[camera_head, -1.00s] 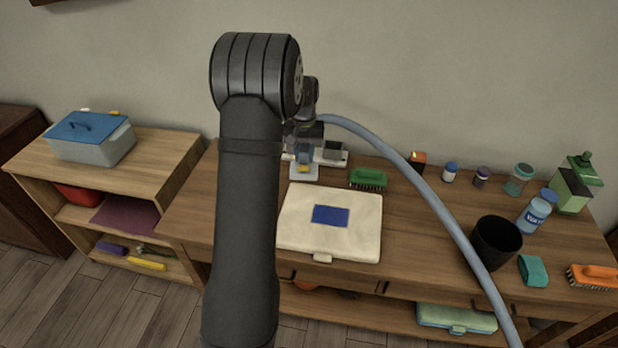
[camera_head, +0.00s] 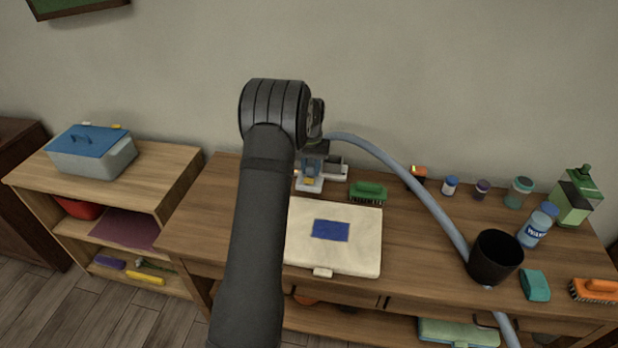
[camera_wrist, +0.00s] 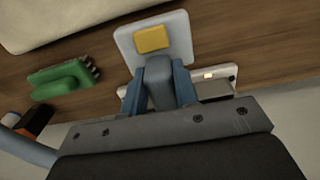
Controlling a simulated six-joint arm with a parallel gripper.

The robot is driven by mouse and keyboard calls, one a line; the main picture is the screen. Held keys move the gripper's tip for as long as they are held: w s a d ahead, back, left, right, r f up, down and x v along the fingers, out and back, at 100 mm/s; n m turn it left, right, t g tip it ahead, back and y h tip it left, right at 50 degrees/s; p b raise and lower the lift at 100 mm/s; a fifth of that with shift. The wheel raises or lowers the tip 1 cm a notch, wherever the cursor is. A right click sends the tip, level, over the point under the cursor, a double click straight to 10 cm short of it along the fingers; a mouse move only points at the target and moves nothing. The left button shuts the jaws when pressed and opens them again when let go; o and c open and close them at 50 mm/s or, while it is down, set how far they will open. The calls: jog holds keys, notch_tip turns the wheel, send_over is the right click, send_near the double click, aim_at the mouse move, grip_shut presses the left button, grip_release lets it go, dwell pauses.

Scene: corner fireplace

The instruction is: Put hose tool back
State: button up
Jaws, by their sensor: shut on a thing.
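My gripper (camera_wrist: 160,88), with blue fingers, is shut on the grey body of the hose tool (camera_wrist: 160,72). In the head view my gripper (camera_head: 312,168) is at the back of the wooden table, partly hidden by my arm. A grey-blue hose (camera_head: 400,176) arches from near my wrist down to the right. A white plate with a yellow pad (camera_wrist: 151,40) lies just beyond the fingertips; it also shows in the head view (camera_head: 309,184). I cannot tell whether the tool touches it. A pale bar (camera_wrist: 208,76) lies beside the right finger.
A green brush (camera_head: 368,191) stands close to the right of the white plate. A cream case (camera_head: 350,255) lies in front. A low shelf (camera_head: 180,180) is left.

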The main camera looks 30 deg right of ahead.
aim_at(309, 176)
jog(key=shift+w+a+f, duration=0.15)
jog(key=shift+w+f, duration=0.2)
jog(key=shift+f, duration=1.85)
jog(key=shift+f, duration=0.1)
jog(key=o, duration=0.9)
notch_tip(309, 176, up, 12)
jog(key=shift+r, duration=0.1)
